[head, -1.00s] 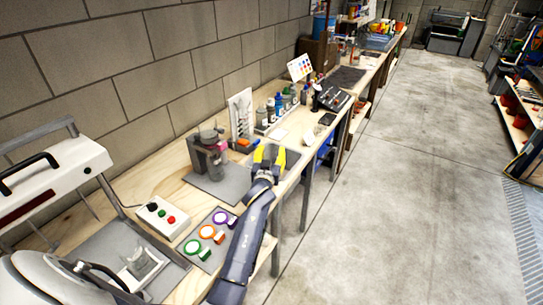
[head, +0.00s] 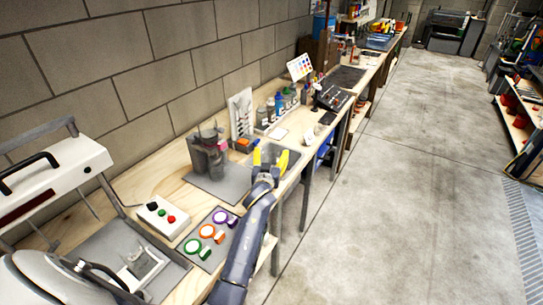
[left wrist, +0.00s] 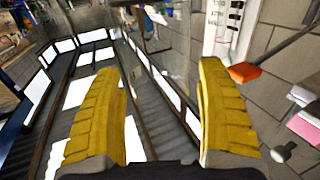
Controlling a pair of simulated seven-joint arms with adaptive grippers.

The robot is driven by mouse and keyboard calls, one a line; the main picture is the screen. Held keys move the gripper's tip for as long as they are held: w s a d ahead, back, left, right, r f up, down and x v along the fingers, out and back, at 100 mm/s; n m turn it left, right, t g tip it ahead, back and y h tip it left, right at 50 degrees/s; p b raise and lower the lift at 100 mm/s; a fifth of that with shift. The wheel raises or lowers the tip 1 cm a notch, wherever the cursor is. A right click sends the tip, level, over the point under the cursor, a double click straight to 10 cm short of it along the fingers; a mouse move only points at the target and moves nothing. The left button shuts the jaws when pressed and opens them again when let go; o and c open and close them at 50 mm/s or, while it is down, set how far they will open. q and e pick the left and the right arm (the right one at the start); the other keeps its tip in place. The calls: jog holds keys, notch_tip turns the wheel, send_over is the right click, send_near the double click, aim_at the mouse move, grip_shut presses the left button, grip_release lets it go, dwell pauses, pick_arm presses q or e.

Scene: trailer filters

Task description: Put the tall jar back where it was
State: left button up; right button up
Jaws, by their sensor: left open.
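A tall, smoky see-through jar (head: 215,160) stands on the grey mat (head: 222,186) near the wall in the head view, with a similar darker shape against its left side. I cannot tell the two apart clearly. My left gripper (head: 270,156) is open, its yellow fingers apart, right of the jar and over the grey tray (head: 291,153) at the bench's front edge. In the left wrist view the open fingers (left wrist: 165,110) frame a glassy, streaked area with bright white patches; I cannot tell what it is. Nothing is clearly held. My right gripper is not in view.
Several bottles (head: 280,104) and a white board (head: 240,112) stand behind the tray. A white button box (head: 160,217) and a mat with coloured rings (head: 207,231) lie nearer. The floor right of the bench is clear.

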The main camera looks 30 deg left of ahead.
pick_arm(q)
jog(key=shift+r, duration=0.15)
jog(key=v, duration=1.2)
